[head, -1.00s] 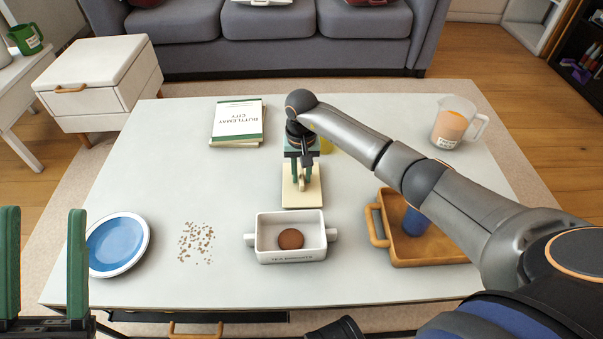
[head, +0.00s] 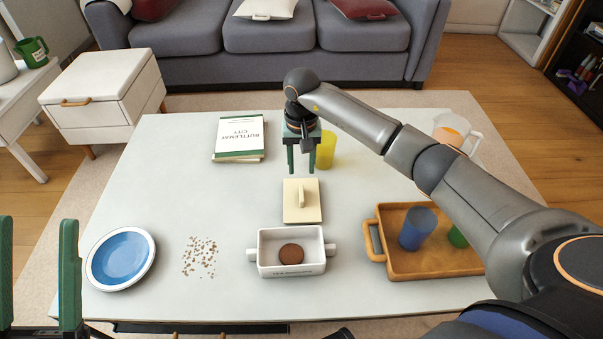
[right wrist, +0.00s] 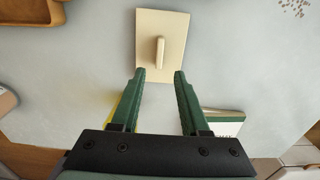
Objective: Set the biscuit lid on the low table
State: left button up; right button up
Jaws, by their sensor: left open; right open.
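The biscuit lid (head: 302,203) is a flat cream square with a raised bar handle. It lies on the low table (head: 200,190), just behind the white biscuit box (head: 268,262), which is uncovered and holds a round brown biscuit (head: 291,254). The lid also shows in the right wrist view (right wrist: 175,45). My right gripper (head: 304,172) is open and empty beyond the lid, apart from its handle; its fingers (right wrist: 160,75) point toward the lid in the right wrist view. My left gripper (head: 38,225) is open and empty at the left edge of the head view.
A wooden tray (head: 377,228) with a blue cup (head: 417,228) and a green cup (head: 457,237) sits at right. A yellow cup (head: 327,150) stands beside my right gripper. Books (head: 238,140), a pitcher (head: 452,132), a blue plate (head: 120,259) and crumbs (head: 200,256) are also on the table.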

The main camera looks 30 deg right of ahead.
jog(key=s+a+m+y, duration=0.1)
jog(key=s+a+y, duration=0.2)
jog(key=a, duration=0.3)
jog(key=s+a+m+g+y, duration=0.1)
jog(key=s+a+m+y, duration=0.1)
jog(key=s+a, duration=0.35)
jog(key=s+a+m+y, duration=0.1)
jog(key=a+y, duration=0.2)
jog(key=a, duration=0.4)
jog(key=s+a+r+m+g+y, duration=0.2)
jog(key=s+a+r+m+y, duration=0.55)
jog(key=s+a+r, duration=0.2)
jog(key=s+d+r+m+t+y, duration=0.1)
jog(key=s+r+m+t+y, duration=0.1)
jog(key=r+m+y, duration=0.3)
jog(key=s+d+r+m+t+y, duration=0.1)
jog(key=s+r+m+t+y, duration=0.15)
jog(key=r+m, duration=0.4)
jog(key=d+r+m+t+h, duration=0.4)
jog(key=m+t, duration=0.6)
jog(key=m, duration=0.6)
jog(key=d+r+m+t+h, duration=0.4)
jog(key=d+m+t, duration=0.4)
jog(key=m, duration=0.8)
jog(key=w+r+t, duration=0.1)
jog(key=t, duration=0.1)
jog(key=shift+t, duration=0.35)
